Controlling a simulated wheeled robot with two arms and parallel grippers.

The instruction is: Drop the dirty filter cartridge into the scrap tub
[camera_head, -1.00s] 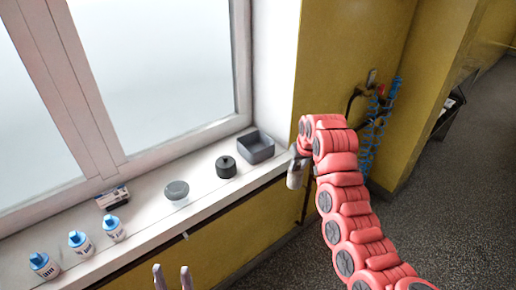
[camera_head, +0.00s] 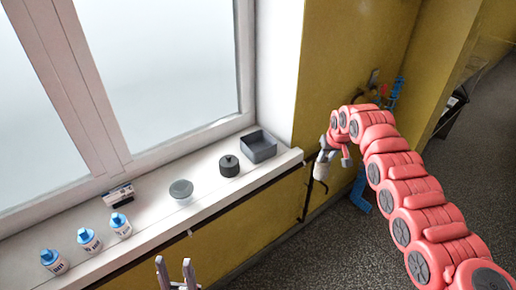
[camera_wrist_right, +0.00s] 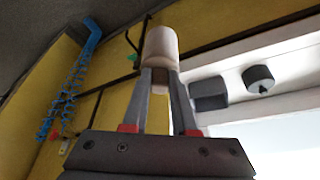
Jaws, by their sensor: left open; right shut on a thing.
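A pale, off-white cylinder, the filter cartridge (camera_head: 321,172), hangs from my right gripper (camera_head: 326,153), beside the end of the window sill in the head view. In the right wrist view my right gripper (camera_wrist_right: 160,80) is shut on the cartridge (camera_wrist_right: 160,46), which sticks out past the fingertips. A grey open square tub (camera_head: 258,147), which looks like the scrap tub, stands on the sill's right end; it also shows in the wrist view (camera_wrist_right: 208,94). The cartridge is to the right of it, not over it. My left gripper (camera_head: 175,270) is open and empty at the bottom edge.
On the sill (camera_head: 150,220) stand a dark round lidded pot (camera_head: 229,166), a grey-lidded clear jar (camera_head: 181,191), a small box (camera_head: 118,194) and several blue-capped bottles (camera_head: 89,240). A blue coiled hose (camera_head: 395,92) hangs on the yellow wall. Floor on the right is clear.

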